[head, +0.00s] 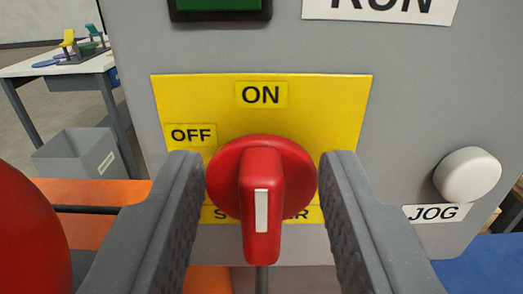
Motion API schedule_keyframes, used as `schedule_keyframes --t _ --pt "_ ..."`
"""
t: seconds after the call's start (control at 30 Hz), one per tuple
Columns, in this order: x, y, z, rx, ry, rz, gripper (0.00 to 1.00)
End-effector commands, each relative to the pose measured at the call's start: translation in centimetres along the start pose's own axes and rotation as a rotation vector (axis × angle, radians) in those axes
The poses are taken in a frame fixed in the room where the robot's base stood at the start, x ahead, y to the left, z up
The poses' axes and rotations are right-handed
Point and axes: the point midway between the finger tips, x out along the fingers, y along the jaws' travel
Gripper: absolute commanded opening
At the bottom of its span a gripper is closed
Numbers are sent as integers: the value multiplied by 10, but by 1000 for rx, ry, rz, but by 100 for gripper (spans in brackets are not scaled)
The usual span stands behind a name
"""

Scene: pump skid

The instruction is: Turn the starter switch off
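The starter switch (262,190) is a red rotary knob with a raised handle bar and a white stripe, on a yellow plate (330,100) on a grey cabinet. The bar stands vertical, in line with the ON label (261,95) above it. The OFF label (193,135) is up and to the left of the knob. My gripper (262,170) is open, with one finger on each side of the bar and a gap on both sides. The fingers hide parts of the plate's lower sides.
A white JOG button (467,174) protrudes to the right of the plate. A green panel (220,8) and a RUN label (380,8) are above. A large red rounded object (30,235) is close at lower left. A table (60,68) and grey bin (78,155) stand behind left.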

Motion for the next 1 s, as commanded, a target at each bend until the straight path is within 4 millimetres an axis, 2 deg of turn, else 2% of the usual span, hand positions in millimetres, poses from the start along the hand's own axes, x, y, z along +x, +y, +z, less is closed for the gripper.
schedule_keyframes --t 0.3,0.33,0.4,0.47,0.77,1.0 --pt "2 0 -1 0 1 0 36" --pt "2 0 -1 0 1 0 34" --pt "2 0 -1 0 1 0 14" --pt "2 0 0 0 1 0 0" --pt "2 -1 0 -16 0 0 0" --pt "2 -3 1 -115 -1 0 0"
